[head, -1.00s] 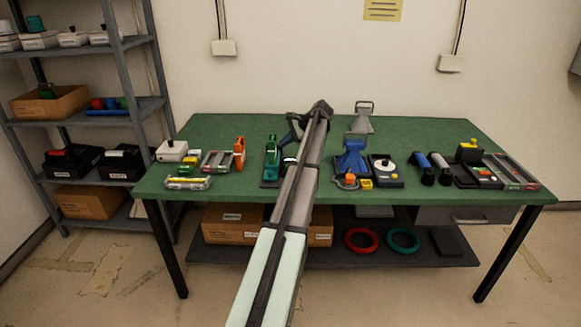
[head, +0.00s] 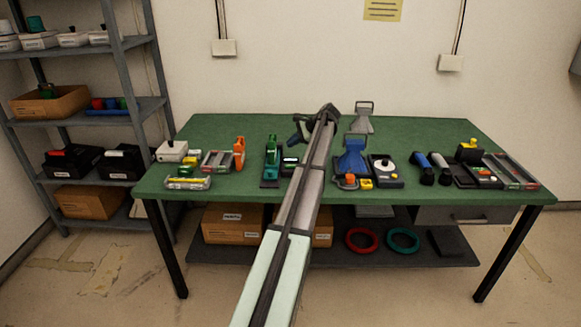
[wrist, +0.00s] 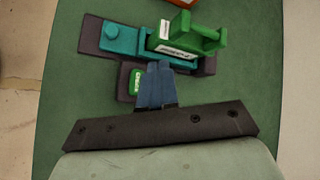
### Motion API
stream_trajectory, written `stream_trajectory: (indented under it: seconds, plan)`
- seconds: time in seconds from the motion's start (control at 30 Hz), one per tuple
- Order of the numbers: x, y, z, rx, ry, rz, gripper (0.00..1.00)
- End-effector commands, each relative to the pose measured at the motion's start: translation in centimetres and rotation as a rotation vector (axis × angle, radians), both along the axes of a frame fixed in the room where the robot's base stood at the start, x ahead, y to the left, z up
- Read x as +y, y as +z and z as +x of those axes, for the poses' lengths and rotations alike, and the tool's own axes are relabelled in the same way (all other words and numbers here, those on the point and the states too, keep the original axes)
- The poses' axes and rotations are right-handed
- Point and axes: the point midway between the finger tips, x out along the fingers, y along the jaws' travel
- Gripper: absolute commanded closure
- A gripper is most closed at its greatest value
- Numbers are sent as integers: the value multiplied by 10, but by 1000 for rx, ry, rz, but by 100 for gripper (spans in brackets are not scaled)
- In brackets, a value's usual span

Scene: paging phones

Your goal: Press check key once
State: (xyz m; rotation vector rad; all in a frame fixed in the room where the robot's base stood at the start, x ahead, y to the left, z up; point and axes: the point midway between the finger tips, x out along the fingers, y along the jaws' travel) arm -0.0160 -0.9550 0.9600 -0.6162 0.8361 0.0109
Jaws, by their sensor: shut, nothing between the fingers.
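A small dark box with a green key (wrist: 135,80) lies near the middle of the wrist view. Its white lettering is small but looks like a check label. In the head view the small dark box (head: 289,161) sits just left of my arm. My gripper (wrist: 158,66) is shut and empty, its blue fingers together. The fingertips overlap the right side of the key's box in the picture; I cannot tell whether they touch it. In the head view my gripper (head: 296,138) hangs left of my wrist, above the table behind the box. The key shows no clear sign of being pressed.
Beside the key stands a teal and green device (wrist: 178,43) with an upright green part, close to my fingers. In the head view this green device (head: 271,155) is left of the box. A blue stand (head: 352,157) is right of my arm. The green table (head: 220,130) is clear behind.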

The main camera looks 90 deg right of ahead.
Motion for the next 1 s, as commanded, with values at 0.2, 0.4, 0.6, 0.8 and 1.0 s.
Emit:
stream_trajectory:
  seconds: [0.2,0.4,0.6,0.8,1.0]
  plan:
    - [0,-23,0,0,-1,1,100]
    - [0,-47,0,0,0,0,100]
    - [0,-66,0,0,-1,1,100]
    - [0,-73,0,0,0,0,100]
    - [0,-73,0,0,0,0,100]
